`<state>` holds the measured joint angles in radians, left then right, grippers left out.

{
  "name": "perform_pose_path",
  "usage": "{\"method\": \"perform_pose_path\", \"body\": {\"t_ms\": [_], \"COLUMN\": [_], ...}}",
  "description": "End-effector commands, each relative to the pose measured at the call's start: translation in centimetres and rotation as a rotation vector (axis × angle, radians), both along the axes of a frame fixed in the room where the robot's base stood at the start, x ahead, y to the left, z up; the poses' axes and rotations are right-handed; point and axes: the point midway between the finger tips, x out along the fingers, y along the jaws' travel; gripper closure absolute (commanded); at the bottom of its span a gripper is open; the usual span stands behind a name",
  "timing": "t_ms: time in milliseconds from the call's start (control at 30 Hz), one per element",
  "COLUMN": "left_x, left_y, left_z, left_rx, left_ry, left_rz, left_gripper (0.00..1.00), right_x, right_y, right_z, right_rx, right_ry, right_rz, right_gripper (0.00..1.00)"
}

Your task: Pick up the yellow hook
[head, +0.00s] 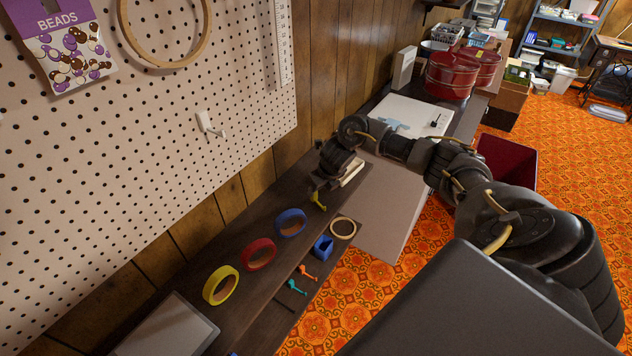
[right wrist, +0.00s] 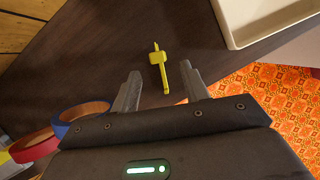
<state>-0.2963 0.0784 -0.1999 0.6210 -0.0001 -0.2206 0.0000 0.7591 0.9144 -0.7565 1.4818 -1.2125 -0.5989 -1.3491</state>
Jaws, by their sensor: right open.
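The yellow hook (right wrist: 157,62) lies on the dark wooden table in the right wrist view, its lower end between the two finger tips in the picture. In the head view the yellow hook (head: 318,201) shows just below my right gripper (head: 322,184), partly hidden by it. My right gripper (right wrist: 161,88) is open and empty, with one finger on each side of the hook's lower end; I cannot tell how high above the table the fingers are. My left gripper is not in view.
Blue (head: 291,223), red (head: 258,254) and yellow (head: 221,286) tape rings stand along the table. A wooden hoop (head: 343,228), a blue holder (head: 323,247), an orange hook (head: 309,272) and a teal hook (head: 297,287) lie nearby. A pale tray (right wrist: 262,22) sits beside the yellow hook.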

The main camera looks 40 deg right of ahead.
Motion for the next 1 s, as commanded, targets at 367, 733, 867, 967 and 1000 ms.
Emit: {"method": "perform_pose_path", "body": {"t_ms": [367, 733, 867, 967, 1000], "left_x": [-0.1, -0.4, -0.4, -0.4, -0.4], "left_y": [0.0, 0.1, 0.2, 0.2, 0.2], "left_z": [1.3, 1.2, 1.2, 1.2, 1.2], "left_rx": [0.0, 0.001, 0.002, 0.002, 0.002], "left_ry": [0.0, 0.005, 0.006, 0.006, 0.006], "left_rz": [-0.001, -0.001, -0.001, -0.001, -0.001], "left_gripper": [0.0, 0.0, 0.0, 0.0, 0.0], "right_x": [1.8, 2.0, 2.0, 2.0, 2.0], "right_y": [0.0, 0.0, -0.1, -0.1, -0.1], "right_z": [-4.3, -4.6, -4.6, -4.6, -4.6], "right_rx": [0.002, 0.0, 0.0, 0.0, 0.0], "right_ry": [0.004, 0.001, 0.001, 0.001, 0.001], "right_rz": [-0.001, 0.0, 0.0, 0.0, 0.0], "right_gripper": [0.55, 0.66, 0.83, 0.96, 1.0]}}
